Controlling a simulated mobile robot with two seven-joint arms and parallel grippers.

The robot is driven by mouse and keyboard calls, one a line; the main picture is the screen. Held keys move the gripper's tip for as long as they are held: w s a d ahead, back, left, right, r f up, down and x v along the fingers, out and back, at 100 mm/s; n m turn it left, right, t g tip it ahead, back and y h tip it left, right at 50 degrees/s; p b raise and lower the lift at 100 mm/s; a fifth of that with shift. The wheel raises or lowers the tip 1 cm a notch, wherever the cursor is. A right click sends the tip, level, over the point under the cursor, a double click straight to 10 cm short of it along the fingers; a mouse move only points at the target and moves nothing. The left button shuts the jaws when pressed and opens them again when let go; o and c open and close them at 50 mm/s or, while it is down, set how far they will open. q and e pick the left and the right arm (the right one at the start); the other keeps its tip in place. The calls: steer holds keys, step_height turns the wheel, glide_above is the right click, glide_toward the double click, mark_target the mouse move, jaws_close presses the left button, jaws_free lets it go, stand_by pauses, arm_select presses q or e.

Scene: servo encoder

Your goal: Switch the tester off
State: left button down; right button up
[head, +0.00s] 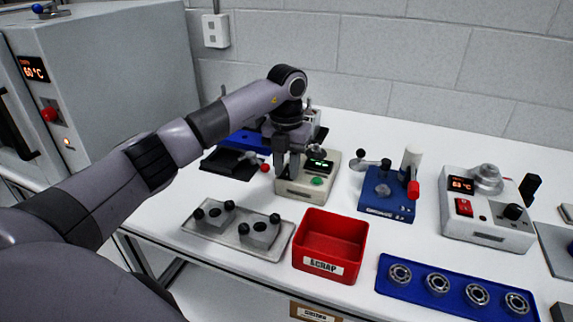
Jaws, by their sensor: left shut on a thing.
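The tester (318,190) appears to be the beige box with a small green-lit display (320,165) and a green button (317,181) on its front. It stands on the white bench left of the middle. My left gripper (287,172) points down over the tester's left part. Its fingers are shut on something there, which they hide. A dark round part (314,153) shows just right of the fingers, above the display. My right gripper is not in view.
A red scrap bin (330,277) and a grey tray (190,228) with two blocks stand in front. Right are a blue lever fixture (386,207), a heater unit (488,240) with a red switch, and a blue bearing tray (457,308). A black fixture with a red ball lever (265,167) stands close left.

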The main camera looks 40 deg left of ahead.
arm_select(q)
steer(key=shift+w+r+g+p, duration=0.2)
steer(key=shift+g+p, duration=0.3)
steer(key=shift+p, duration=0.25)
steer(key=shift+g, duration=0.3)
steer(key=shift+w+a, duration=0.1)
steer(key=shift+w+g+h, duration=0.1)
steer(key=shift+g+h, duration=0.2)
steer(key=shift+g, duration=0.3)
steer(key=c, duration=0.9)
jaws_free()
steer(key=v, duration=0.5)
steer(key=shift+b, duration=0.3)
steer(key=shift+v, duration=1.05)
steer(key=shift+r, duration=0.1)
